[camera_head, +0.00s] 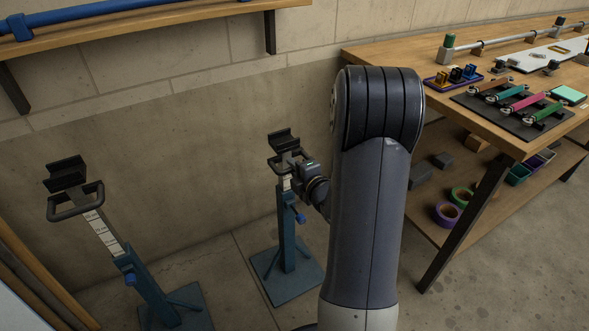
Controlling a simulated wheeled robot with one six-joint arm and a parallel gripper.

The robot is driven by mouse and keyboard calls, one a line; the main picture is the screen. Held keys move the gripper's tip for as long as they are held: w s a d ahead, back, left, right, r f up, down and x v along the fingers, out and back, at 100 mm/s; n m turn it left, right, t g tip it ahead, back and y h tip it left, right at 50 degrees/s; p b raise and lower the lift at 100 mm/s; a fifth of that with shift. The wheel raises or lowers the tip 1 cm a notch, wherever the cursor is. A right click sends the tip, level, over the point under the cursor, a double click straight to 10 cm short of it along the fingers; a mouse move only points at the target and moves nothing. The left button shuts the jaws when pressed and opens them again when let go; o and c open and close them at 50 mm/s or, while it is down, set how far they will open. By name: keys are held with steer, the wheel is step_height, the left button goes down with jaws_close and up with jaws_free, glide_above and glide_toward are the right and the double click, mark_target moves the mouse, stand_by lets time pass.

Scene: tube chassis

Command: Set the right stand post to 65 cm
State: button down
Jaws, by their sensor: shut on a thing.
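The right stand (288,243) stands upright on a flat blue base plate, with a black cradle (283,138) at its top. A short white scale strip (286,184) shows on its post, above the blue sleeve. Its marks are too small to read. A blue knob (300,218) sticks out at the sleeve's side. My gripper (291,164) is just under the cradle, shut on the right stand's handle. The fingers and much of the handle are hard to make out at this size.
The left stand (146,291) has its post raised, showing a longer scale strip and a black handle. A workbench (390,57) with tools and a lower shelf stands right of my arm. A wall shelf (150,22) hangs above. Bare floor lies between the stands.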

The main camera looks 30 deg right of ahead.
steer(key=shift+s+f+b, duration=0.1)
steer(key=shift+f+b, duration=2.65)
steer(key=shift+b, duration=0.5)
steer(key=c, duration=1.5)
jaws_free()
steer(key=shift+r, duration=0.1)
steer(key=p+v, duration=0.2)
steer(key=v, duration=0.8)
steer(key=shift+s, duration=0.35)
steer(key=shift+w, duration=0.1)
